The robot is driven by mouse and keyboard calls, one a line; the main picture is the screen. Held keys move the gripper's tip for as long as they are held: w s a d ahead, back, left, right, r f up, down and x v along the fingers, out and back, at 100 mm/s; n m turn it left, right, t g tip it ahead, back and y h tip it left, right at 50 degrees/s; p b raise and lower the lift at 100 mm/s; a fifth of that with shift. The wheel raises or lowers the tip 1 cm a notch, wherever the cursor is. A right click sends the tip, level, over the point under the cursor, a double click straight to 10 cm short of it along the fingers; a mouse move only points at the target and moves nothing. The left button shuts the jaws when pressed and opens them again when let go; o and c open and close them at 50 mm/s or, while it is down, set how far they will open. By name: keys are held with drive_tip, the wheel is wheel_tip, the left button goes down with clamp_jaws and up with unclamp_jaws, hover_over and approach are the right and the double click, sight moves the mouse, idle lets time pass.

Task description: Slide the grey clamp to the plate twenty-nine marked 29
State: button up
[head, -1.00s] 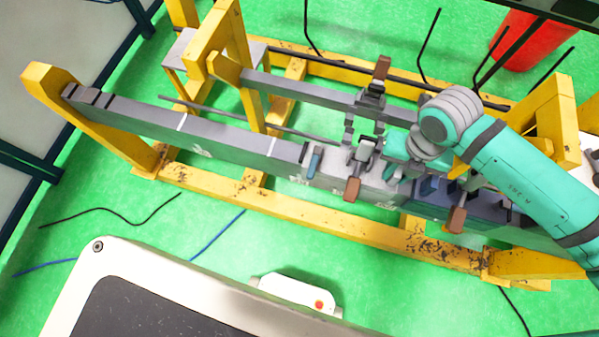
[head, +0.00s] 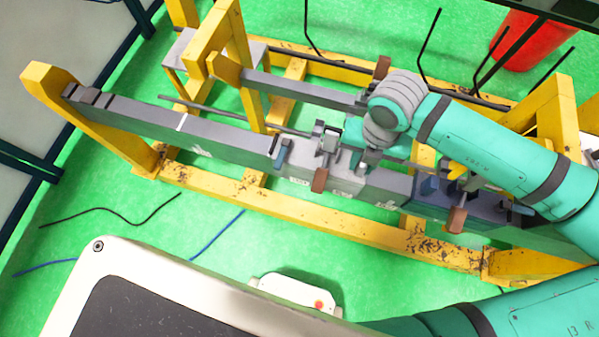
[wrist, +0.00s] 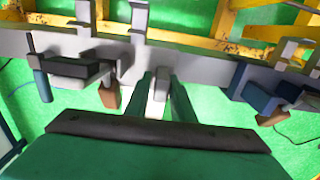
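The grey clamp (head: 326,138) sits around the long grey beam (head: 225,138), with a brown handle (head: 320,181) hanging at its front. In the wrist view the clamp (wrist: 108,55) is left of my fingers. My gripper (head: 367,160) is just right of the clamp in the head view. In the wrist view my gripper (wrist: 163,95) has its two teal fingers on either side of a pale grey part (wrist: 159,88), seemingly part of the clamp. White markings show on the beam's front face, but they are too small to read, so I cannot tell which plate is 29.
A blue-handled part (head: 281,152) sits on the beam just left of the clamp. A dark blue clamp with a brown handle (head: 457,219) stands to the right. Yellow frame posts (head: 228,40) rise behind.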

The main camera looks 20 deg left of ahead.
sight(337, 164)
drive_tip(key=shift+s+a, duration=0.1)
drive_tip(key=shift+a, duration=2.75)
drive_tip(key=shift+w, duration=0.2)
drive_tip(key=shift+s, duration=0.15)
drive_tip(key=shift+s+a, duration=0.1)
drive_tip(key=shift+a, duration=0.3)
drive_tip(key=shift+d, duration=0.4)
drive_tip(key=shift+o, duration=1.4)
